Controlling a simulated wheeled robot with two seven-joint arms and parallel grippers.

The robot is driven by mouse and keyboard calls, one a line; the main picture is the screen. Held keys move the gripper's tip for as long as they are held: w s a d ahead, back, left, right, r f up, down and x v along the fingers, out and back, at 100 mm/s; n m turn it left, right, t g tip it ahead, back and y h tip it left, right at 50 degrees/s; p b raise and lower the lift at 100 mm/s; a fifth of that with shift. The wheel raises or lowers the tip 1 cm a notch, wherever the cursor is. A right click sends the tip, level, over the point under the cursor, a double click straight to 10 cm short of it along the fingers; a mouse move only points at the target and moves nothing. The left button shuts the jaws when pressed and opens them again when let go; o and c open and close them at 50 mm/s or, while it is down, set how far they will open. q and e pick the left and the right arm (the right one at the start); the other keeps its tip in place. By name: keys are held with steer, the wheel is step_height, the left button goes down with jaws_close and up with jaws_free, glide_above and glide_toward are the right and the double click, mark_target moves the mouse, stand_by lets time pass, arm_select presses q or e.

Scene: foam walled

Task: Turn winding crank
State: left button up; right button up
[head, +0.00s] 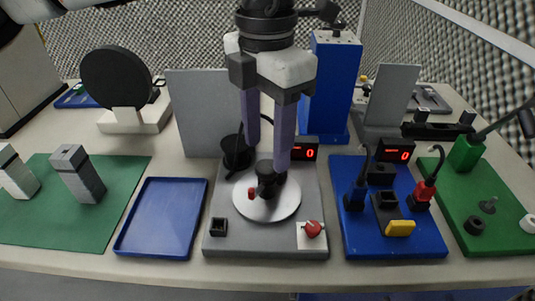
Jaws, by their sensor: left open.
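A grey winding station (219,205) stands in the middle of the table in the head view. A white disc (285,207) lies on it, with a small red peg (252,193) near its left edge and a black hub (267,183) at its centre. This disc with its peg looks like the crank. My left gripper (267,160) points down over the disc, its two purple fingers open, one on each side above the hub. I cannot tell whether they touch anything. My right gripper is not in view.
The station carries a black spool (236,153), a red knob (312,228) and a display (304,152) reading 0. A blue tray (160,217) lies left, a blue board (370,233) right. Upright grey panels and a tall blue box (330,80) stand behind.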

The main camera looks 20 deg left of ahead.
mark_target(267, 166)
arm_select(q)
step_height(267, 166, down, 3)
steer(key=shift+f, duration=0.3)
steer(key=c, duration=1)
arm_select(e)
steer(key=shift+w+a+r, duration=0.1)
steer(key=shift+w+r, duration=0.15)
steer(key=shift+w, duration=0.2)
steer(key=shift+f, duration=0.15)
